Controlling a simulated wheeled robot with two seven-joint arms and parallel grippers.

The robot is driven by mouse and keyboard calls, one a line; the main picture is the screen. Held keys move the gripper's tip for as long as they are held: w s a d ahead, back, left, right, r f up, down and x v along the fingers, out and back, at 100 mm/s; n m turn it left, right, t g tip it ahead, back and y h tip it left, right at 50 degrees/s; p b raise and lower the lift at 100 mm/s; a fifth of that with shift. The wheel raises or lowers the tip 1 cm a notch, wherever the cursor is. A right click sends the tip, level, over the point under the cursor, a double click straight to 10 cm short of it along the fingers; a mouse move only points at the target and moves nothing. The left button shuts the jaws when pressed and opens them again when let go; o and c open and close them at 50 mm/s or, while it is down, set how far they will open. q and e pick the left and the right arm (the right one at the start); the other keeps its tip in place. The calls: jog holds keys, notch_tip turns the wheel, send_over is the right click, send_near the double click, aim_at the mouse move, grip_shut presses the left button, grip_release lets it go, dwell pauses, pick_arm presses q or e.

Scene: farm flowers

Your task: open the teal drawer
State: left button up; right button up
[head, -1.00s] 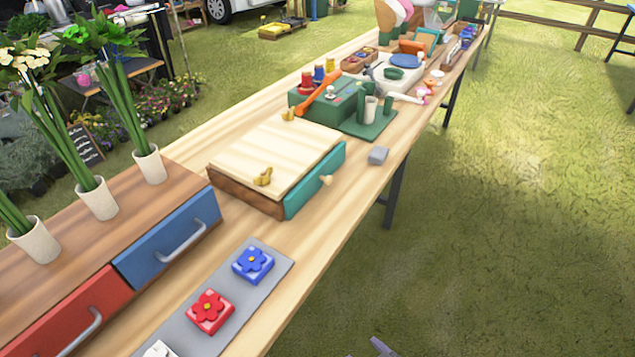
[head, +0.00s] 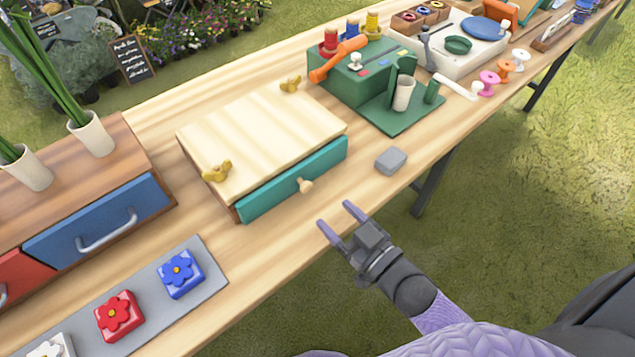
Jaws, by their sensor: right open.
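The teal drawer (head: 270,190) is the front of a low wooden box (head: 262,128) with a pale top, near the middle of the table. A small light wooden knob (head: 305,185) sticks out of its front. The drawer looks closed or nearly so. My right gripper (head: 336,215) is open and empty, to the lower right of the knob and apart from it, by the table's front edge. My left gripper is not in view.
A grey block (head: 391,160) lies right of the drawer. A green machine (head: 365,85) stands behind it. A cabinet with a blue drawer (head: 100,218) and a grey mat (head: 212,258) with flower blocks are at left.

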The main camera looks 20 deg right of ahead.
aim_at(308, 189)
jog(key=b+x, duration=0.1)
jog(key=x, duration=0.6)
jog(key=shift+w+f, duration=0.1)
jog(key=shift+f, duration=0.05)
grip_shut()
dwell(1.1)
